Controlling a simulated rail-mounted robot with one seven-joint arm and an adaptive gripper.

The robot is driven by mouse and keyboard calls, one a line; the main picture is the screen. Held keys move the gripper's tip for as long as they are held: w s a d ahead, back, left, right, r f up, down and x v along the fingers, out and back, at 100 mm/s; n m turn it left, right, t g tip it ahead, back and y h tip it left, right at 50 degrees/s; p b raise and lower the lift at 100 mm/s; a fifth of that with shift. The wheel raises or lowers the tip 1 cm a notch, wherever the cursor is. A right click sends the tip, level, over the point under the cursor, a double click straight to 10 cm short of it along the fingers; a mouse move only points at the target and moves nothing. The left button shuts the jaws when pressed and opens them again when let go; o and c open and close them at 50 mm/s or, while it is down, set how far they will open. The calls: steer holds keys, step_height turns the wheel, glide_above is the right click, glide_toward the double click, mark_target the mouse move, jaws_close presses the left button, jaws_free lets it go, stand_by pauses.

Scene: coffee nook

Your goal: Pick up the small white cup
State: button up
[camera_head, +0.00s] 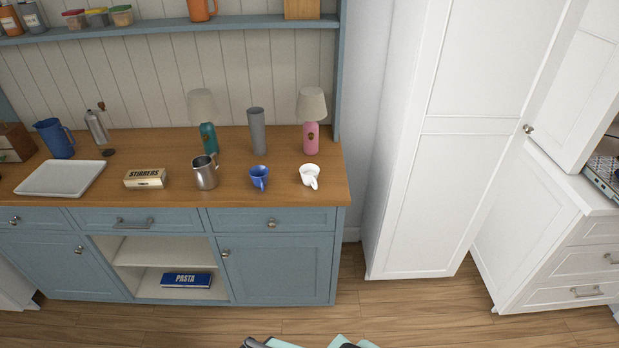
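The small white cup (309,176) stands upright on the wooden counter (240,180), near its right end and front edge. Its handle points toward the front. A small blue cup (259,177) stands to its left, a short gap apart. My gripper is not in view; only teal and dark parts, probably of my own body, show at the bottom edge. Nothing is touching the white cup.
Behind the white cup stands a pink lamp (311,138). A grey tumbler (257,130), a teal lamp (208,138), a steel pitcher (205,176) and a stirrers box (145,179) are farther left. A blue shelf (240,22) runs above. A white cabinet (430,150) stands right.

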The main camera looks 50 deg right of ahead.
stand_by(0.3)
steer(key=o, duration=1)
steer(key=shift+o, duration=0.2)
